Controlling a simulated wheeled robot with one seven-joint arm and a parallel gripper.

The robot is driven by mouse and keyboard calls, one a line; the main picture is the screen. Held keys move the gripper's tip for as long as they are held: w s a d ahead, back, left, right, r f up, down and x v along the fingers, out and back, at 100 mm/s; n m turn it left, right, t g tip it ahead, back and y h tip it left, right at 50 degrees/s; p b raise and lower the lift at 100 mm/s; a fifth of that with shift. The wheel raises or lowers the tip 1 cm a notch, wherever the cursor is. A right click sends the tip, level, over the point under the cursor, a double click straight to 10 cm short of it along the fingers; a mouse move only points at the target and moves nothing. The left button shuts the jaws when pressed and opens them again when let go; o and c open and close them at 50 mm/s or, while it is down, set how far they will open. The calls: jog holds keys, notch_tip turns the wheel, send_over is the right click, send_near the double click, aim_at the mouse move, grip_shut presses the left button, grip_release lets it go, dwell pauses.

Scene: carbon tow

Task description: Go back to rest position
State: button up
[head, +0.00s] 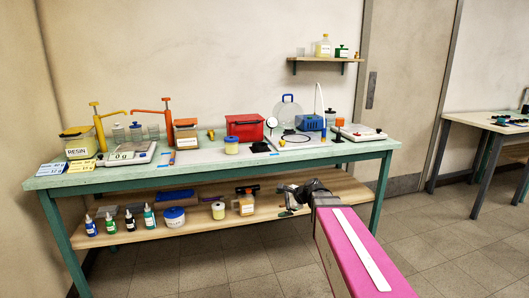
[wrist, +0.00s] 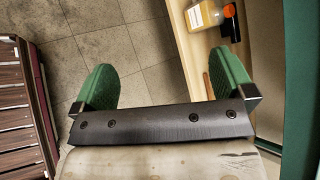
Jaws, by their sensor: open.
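My gripper (head: 290,200) is at the end of my pink arm, in front of the bench's lower shelf in the head view. It is small and dark there, and its fingers are hard to make out. In the wrist view my gripper (wrist: 166,62) shows two green fingers spread wide apart. Only grey floor tiles and a strip of the shelf show between and beyond them, and nothing is held.
A green bench (head: 120,180) carries a scale (head: 127,153), a red box (head: 245,126) and pump containers. Its lower shelf (head: 130,236) holds several bottles and jars; an amber bottle (wrist: 205,15) is near my right finger in the wrist view. Open floor (head: 440,240) lies right.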

jog(key=s+d+f+n+g+h, duration=0.2)
jog(key=s+d+f+n+h, duration=0.2)
jog(key=s+d+f+n, duration=0.1)
jog(key=s+d+f+n+g+h, duration=0.3)
jog(key=s+d+f+n, duration=0.3)
jog(key=s+f+n, duration=0.2)
jog(key=s+f+h, duration=0.1)
jog(key=s+f, duration=0.1)
jog(key=s, duration=0.1)
jog(key=shift+s+h, duration=0.3)
jog(key=shift+s, duration=0.1)
